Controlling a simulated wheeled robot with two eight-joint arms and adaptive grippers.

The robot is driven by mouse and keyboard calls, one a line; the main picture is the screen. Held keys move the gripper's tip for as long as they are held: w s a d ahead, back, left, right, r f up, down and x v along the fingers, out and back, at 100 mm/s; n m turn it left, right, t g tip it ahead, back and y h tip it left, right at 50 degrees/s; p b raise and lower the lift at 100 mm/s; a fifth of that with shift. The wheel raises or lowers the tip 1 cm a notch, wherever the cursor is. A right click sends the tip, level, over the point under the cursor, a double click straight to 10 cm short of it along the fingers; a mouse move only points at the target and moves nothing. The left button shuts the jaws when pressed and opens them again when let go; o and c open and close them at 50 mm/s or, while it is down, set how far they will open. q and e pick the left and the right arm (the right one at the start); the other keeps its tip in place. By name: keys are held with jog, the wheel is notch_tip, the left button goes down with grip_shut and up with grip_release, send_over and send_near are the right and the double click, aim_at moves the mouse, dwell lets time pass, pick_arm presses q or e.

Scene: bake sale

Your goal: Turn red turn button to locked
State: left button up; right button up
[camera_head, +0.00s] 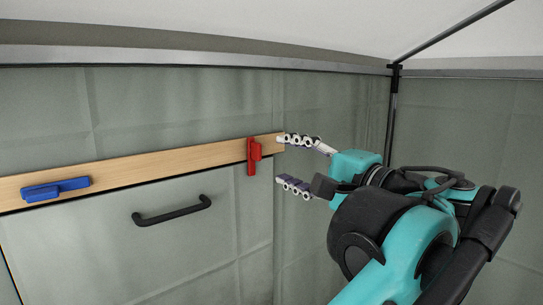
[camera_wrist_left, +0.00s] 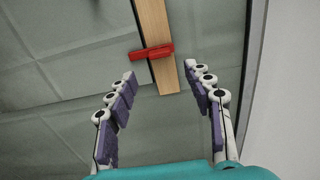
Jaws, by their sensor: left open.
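The red turn button (camera_head: 253,157) is mounted near the right end of a pale wooden rail (camera_head: 140,167). Its long arm hangs down, across the rail's lower edge. In the left wrist view, the red turn button (camera_wrist_left: 151,52) lies crosswise on the wooden rail (camera_wrist_left: 166,78), jutting past one edge. My left gripper (camera_head: 281,160) is open and empty, just right of the button, with its fingers pointing at it, one above the other. In the left wrist view, my left gripper (camera_wrist_left: 161,77) has its fingertips short of the button, with no contact visible. My right gripper is out of view.
A blue turn button (camera_head: 55,189) lies along the rail at the left. A black handle (camera_head: 172,211) is on the grey panel (camera_head: 200,255) below the rail. A dark tent pole (camera_head: 392,115) stands in the corner behind my arm.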

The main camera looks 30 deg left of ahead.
pick_arm(q)
jog(key=shift+v, duration=2.25)
jog(key=s+a+f+g+h, duration=0.1)
jog(key=a+f+h, duration=0.2)
jog(key=f, duration=0.9)
jog(key=a+f+g+h, duration=0.1)
jog(key=a+f+h, duration=0.3)
jog(key=f, duration=0.8)
jog(key=s+d+f+n+t+h, duration=0.1)
jog(key=s+d+f+n+h, duration=0.15)
jog(key=f, duration=0.65)
jog(key=s+d+f+n+h, duration=0.15)
jog(key=f+h, duration=0.25)
jog(key=f, duration=0.5)
jog(key=s+d+f+n+t+h, duration=0.1)
jog(key=s+d+f+h, duration=0.15)
jog(key=f, duration=0.55)
notch_tip(320, 180, down, 36)
jog(key=b, duration=3.6)
jog(key=shift+w+h, duration=0.15)
jog(key=shift+h, duration=0.15)
jog(key=shift+f, duration=0.1)
